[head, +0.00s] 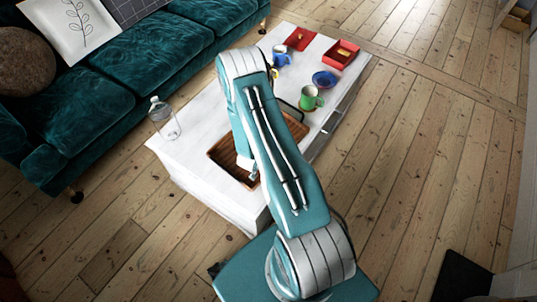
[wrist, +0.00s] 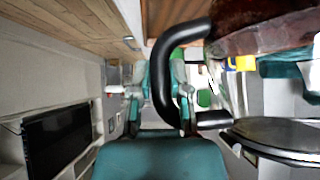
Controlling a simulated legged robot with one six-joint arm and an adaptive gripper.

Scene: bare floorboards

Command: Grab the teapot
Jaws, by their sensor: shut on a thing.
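In the wrist view, the teapot (wrist: 262,32) fills the upper right, with a clear body holding dark reddish brown contents. Its black curved handle (wrist: 158,75) runs between the fingers of my gripper (wrist: 163,80), which is shut on it. A dark round lid (wrist: 278,133) with a metal rim shows at the lower right. The picture appears upside down. In the head view, my arm covers the gripper and most or all of the teapot. I cannot tell whether the teapot is off the surface.
A white table (head: 205,110) bears a brown wooden tray (head: 222,152), a clear bottle (head: 163,118), a green mug (head: 309,99), a blue bowl (head: 325,80), a blue mug (head: 281,58) and a red box (head: 342,53). A teal sofa (head: 100,95) stands left. Floor at right is open.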

